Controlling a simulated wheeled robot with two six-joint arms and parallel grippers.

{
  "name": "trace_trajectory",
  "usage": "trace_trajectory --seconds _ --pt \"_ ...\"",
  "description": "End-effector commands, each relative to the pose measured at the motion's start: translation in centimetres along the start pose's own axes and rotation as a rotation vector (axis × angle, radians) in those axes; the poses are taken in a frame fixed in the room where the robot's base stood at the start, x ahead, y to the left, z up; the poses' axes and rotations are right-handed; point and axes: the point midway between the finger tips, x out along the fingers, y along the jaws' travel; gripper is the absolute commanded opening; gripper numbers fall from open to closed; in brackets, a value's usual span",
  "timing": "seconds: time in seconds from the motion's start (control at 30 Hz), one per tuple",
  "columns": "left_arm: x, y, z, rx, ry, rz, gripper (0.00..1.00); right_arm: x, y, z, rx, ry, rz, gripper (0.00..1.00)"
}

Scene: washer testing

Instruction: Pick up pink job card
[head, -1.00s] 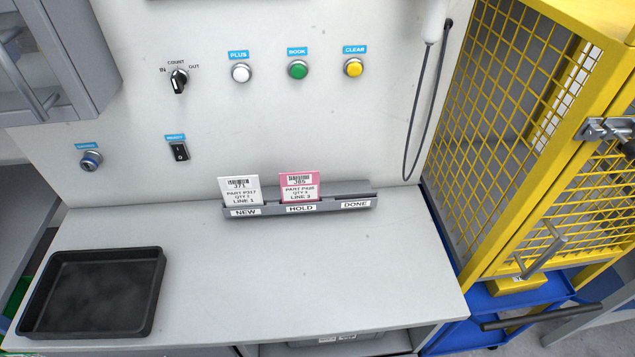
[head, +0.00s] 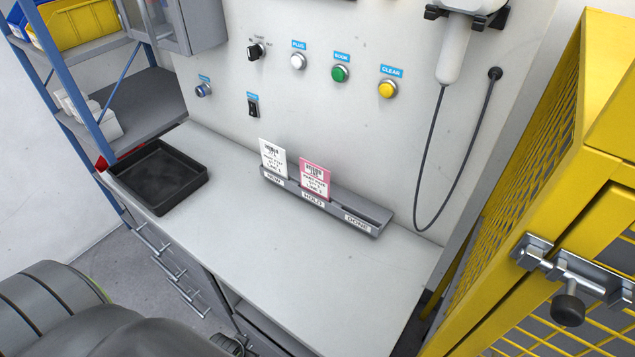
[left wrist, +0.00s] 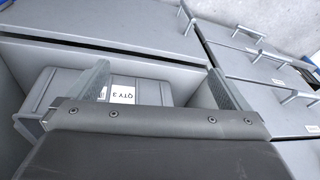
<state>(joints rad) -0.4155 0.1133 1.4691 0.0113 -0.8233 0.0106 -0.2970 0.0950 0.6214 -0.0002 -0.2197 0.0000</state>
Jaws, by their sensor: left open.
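The pink job card (head: 314,180) stands upright in the HOLD section of a grey card holder (head: 345,216) on the workbench. A white card (head: 272,158) stands to its left in the NEW section, and the DONE section holds no card. In the left wrist view my left gripper (left wrist: 160,82) is open, its two fingers wide apart, with a grey bin (left wrist: 150,90) labelled QTY 3 seen beyond them. The card is not in that view. In the head view only dark parts of my arm show at the lower left; neither gripper's fingers are in it.
A black tray (head: 158,178) sits on the left of the bench (head: 290,245). A yellow mesh cage (head: 560,190) with a latch stands close on the right. The bench front is clear.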

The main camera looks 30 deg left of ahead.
Motion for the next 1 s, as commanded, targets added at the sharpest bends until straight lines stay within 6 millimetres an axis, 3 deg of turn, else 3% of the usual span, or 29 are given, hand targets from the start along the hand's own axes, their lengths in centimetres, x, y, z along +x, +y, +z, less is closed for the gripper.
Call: trace_trajectory --seconds 0.1,0.3,0.5,0.77,1.0 --pt "-4.2 -0.5 -3.0 0.001 0.035 -0.005 1.0 -0.3 -0.6 0.1 0.004 -0.002 -0.008 0.56" --pt "-11.2 -0.9 -6.3 0.003 0.076 -0.011 1.0 -0.6 -1.9 0.4 0.011 -0.007 -0.023 0.56" --pt "-17.9 -1.0 -8.0 0.007 0.113 -0.015 1.0 -0.8 -1.8 0.4 0.011 -0.008 -0.022 0.56" --pt "-25.5 -1.2 -9.3 0.018 0.175 -0.019 1.0 -1.0 -0.9 0.4 0.006 -0.008 -0.012 0.56" --pt "-29.5 -2.1 -21.7 0.061 0.575 0.063 1.0 -1.0 -0.7 0.3 0.005 -0.007 -0.009 0.56"
